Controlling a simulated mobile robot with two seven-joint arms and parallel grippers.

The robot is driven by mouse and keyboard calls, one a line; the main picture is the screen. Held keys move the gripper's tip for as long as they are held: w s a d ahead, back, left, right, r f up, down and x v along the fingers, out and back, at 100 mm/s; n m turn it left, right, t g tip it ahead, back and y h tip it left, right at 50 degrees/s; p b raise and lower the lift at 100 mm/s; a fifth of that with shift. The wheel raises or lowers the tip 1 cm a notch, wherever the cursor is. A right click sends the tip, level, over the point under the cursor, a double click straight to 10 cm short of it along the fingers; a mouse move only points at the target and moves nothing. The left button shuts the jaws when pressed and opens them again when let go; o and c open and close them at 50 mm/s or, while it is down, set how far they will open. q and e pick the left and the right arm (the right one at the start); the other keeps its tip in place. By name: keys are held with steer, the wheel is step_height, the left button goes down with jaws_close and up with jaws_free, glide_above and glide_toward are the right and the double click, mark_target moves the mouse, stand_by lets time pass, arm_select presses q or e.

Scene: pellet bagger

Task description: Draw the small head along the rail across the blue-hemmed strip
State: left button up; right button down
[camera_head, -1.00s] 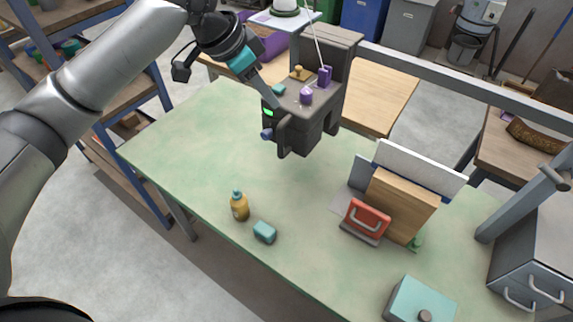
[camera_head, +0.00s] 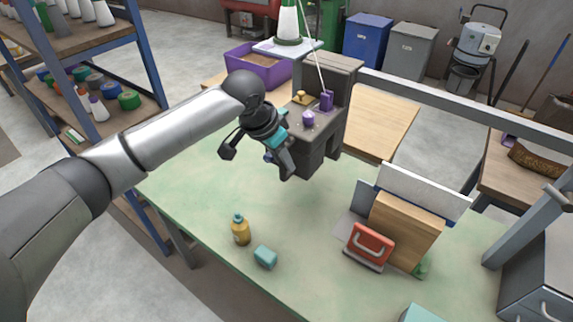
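A white panel with a blue edge (camera_head: 417,188) stands tilted behind a brown board (camera_head: 404,232) on the right of the green table. A red block with a pale handle (camera_head: 370,243) sits at the board's lower left. I cannot tell for certain which parts are the small head and rail. My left gripper (camera_head: 283,152) is at the front of a dark machine (camera_head: 327,80), left of and well away from the panel. Its fingers are dark against the machine, so opening and contact are unclear. My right gripper is out of view.
A yellow bottle (camera_head: 240,231) and a teal block (camera_head: 265,257) stand near the front edge of the green table (camera_head: 200,185). A grey upright (camera_head: 525,230) and drawer unit (camera_head: 530,280) stand at right. The table's middle is clear.

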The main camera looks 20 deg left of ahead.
arm_select(q)
steer(key=shift+x, duration=1.5)
jaws_close()
stand_by(0.4)
